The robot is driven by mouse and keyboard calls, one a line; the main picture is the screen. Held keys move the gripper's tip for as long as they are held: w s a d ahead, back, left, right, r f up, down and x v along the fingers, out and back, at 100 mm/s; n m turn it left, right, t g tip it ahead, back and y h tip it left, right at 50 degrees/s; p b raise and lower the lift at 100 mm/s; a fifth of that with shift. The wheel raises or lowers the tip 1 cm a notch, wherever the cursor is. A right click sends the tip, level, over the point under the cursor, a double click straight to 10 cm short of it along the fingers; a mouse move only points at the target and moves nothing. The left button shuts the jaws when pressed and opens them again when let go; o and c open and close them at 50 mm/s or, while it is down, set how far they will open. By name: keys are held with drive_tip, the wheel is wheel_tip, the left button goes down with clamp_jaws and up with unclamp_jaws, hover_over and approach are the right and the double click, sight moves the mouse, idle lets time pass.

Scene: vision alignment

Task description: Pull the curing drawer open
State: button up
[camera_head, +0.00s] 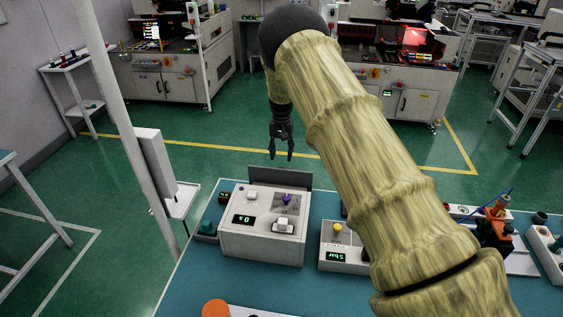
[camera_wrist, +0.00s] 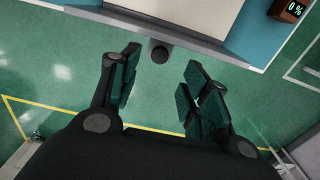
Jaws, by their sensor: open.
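A pale box with a green display (camera_head: 262,225), which appears to hold the curing drawer, stands on the blue table. A grey upright panel (camera_head: 292,179) rises along its far side. In the wrist view a grey panel edge (camera_wrist: 105,16) runs along the box, with a dark round knob (camera_wrist: 160,51) on its outer side. I take these for the drawer front and its handle; the knob is hidden in the head view. My gripper (camera_head: 281,155) is open and empty, pointing down beyond the box. In the wrist view my gripper (camera_wrist: 160,62) has its fingers either side of the knob, apparently not touching it.
The blue table (camera_head: 200,288) also carries a smaller box with a yellow knob (camera_head: 337,229) and a small dark display unit (camera_head: 225,198). A pale post (camera_head: 128,130) stands at left. Green floor (camera_head: 225,165) beyond the table is clear.

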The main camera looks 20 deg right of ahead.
drive_tip(key=shift+r, duration=2.5)
